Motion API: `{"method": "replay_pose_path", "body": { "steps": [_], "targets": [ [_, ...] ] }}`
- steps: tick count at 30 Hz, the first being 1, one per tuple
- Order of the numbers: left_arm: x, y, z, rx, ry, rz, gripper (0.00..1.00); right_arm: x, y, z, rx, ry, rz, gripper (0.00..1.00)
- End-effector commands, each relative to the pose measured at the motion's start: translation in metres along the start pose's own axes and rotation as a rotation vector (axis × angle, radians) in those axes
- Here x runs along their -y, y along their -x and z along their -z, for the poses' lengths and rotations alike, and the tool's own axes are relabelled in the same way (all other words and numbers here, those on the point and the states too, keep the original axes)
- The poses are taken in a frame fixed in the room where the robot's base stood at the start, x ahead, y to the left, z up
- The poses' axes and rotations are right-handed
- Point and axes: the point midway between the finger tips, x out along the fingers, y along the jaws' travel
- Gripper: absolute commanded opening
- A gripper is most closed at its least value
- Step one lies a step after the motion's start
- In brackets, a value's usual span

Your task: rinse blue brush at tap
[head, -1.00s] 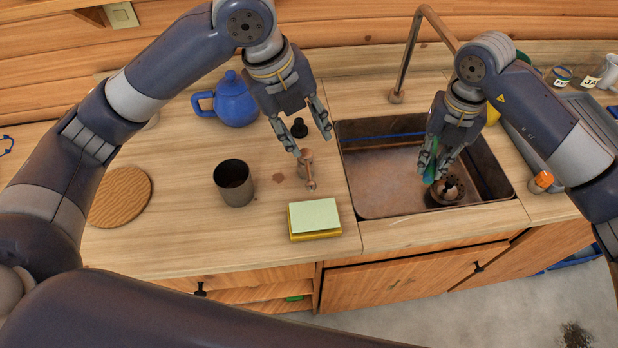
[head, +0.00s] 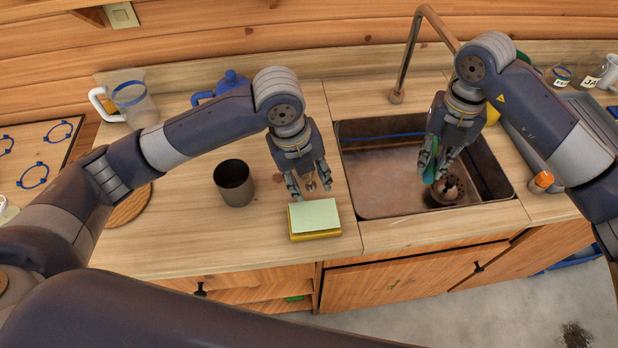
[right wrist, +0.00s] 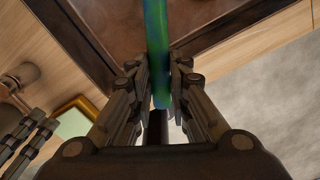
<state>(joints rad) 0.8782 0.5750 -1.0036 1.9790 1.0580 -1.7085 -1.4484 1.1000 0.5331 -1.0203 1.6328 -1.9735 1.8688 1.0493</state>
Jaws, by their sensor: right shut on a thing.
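My right gripper (head: 437,172) is shut on the blue-green handle of the brush, low over the sink (head: 375,215). In the right wrist view the brush handle (right wrist: 158,50) runs between the fingers; I cannot make out its bristles. The copper-coloured tap (head: 408,60) rises behind the sink, its spout end hidden behind my right arm. No water shows. My left gripper (head: 310,190) is open, low over the counter left of the sink. A small copper-coloured lever (head: 311,184) shows between its fingers; I cannot tell whether they touch it.
A yellow sponge with a pale green top (head: 315,217) lies just in front of my left gripper. A dark metal cup (head: 234,183) stands to its left. A blue teapot (head: 232,82) and a clear jug (head: 133,100) stand farther back. A dark round piece (head: 446,189) sits in the sink.

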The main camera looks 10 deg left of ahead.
Motion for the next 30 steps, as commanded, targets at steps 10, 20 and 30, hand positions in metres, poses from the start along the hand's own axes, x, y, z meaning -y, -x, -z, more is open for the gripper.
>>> {"method": "replay_pose_path", "body": {
  "steps": [10,20,30],
  "targets": [
    [0.0000,-0.0028,0.0000,0.000,0.000,0.000,0.32,0.0000,0.0001,-0.0001,0.000,0.000,0.000,0.00],
    [-0.0001,-0.0025,-0.0001,0.000,-0.001,0.000,0.00,0.0000,0.0001,-0.0001,0.000,0.000,0.000,0.00],
    [-0.0088,-0.0004,-0.0041,-0.017,-0.101,-0.001,0.00,0.0000,0.0002,-0.0001,0.000,0.000,0.000,0.00]
  ]
}}
